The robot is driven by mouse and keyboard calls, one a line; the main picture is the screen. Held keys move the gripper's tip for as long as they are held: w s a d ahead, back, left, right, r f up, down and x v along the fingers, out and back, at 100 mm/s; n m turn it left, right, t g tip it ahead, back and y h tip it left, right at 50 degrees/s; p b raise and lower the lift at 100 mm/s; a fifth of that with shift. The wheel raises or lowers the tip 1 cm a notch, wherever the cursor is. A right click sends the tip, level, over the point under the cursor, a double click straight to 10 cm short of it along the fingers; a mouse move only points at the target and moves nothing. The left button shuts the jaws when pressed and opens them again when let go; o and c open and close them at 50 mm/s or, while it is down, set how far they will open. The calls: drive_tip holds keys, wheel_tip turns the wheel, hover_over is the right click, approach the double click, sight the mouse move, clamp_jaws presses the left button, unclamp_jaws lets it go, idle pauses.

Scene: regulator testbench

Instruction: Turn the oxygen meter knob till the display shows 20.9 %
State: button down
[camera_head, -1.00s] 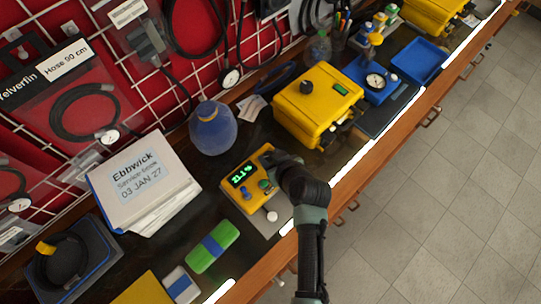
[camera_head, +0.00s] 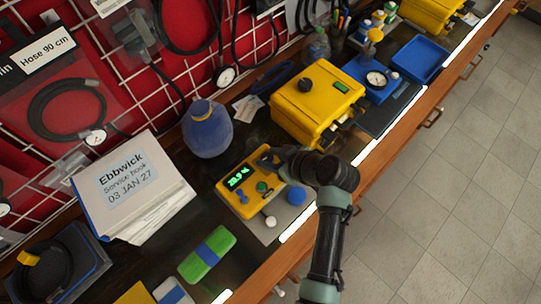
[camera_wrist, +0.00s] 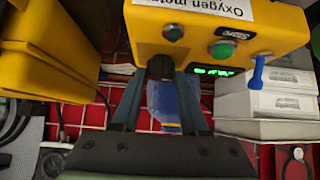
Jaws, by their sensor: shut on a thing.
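The yellow oxygen meter (camera_head: 233,205) sits on the bench in the head view, with a lit green display (camera_head: 239,176). Its small digits seem to read 20.9 %, but they are hard to make out. In the wrist view the meter (camera_wrist: 145,35) appears upside down, with its display (camera_wrist: 212,71) seen edge-on. My gripper (camera_wrist: 160,80) is shut on the black knob (camera_wrist: 160,67), one finger on each side. In the head view my gripper (camera_head: 268,158) is at the meter's upper right corner and hides most of the knob.
A green button (camera_head: 262,187), blue toggle (camera_head: 242,197) and blue ball-shaped part (camera_head: 297,196) are close to my gripper. A blue bottle (camera_head: 207,130), service book (camera_head: 130,185), yellow case (camera_head: 316,105) and green-and-blue block (camera_head: 207,254) stand around the meter.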

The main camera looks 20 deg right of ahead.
drive_tip(key=shift+s+f, duration=0.1)
drive_tip(key=shift+f, duration=0.05)
drive_tip(key=shift+c, duration=2.1)
unclamp_jaws()
drive_tip(key=b+v, duration=0.1)
drive_tip(key=v, duration=1.2)
